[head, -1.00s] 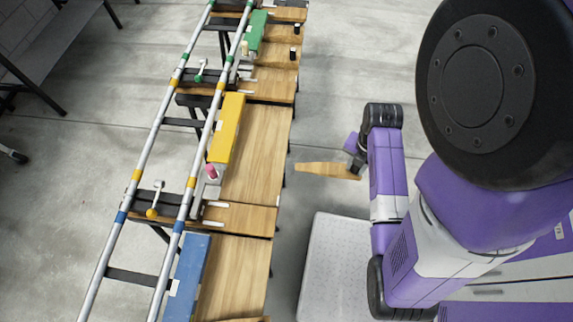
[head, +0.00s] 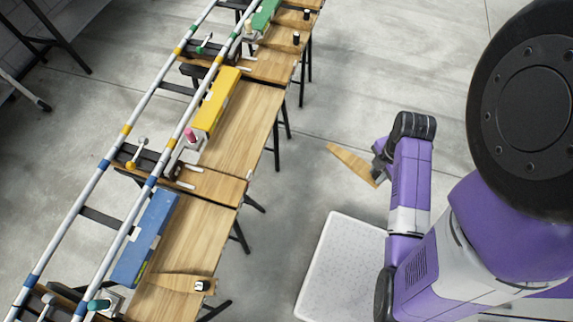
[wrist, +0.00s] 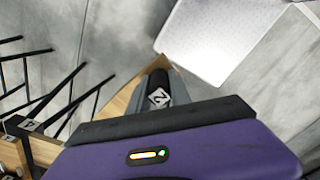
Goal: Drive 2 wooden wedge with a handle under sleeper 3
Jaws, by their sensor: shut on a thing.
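My gripper (head: 377,168) is shut on a wooden wedge (head: 350,161) and holds it out over the floor, right of the track and clear of it. In the wrist view the wedge's wood (wrist: 118,101) shows on both sides of its black handle (wrist: 157,88). The handle has a white label that reads like 2. Dark sleepers lie across under the two silver rails: one by the yellow box (head: 196,71), one between the yellow and blue boxes (head: 126,152). No number is readable on them, so I cannot tell which is sleeper 3.
Another wedge (head: 165,281) with a labelled black handle lies on the near board. Two more black handles (head: 296,38) stand on the far boards. Trestle legs (head: 277,150) stick out along the bench's right side. A white platform (head: 340,260) is below my arm. Floor between is clear.

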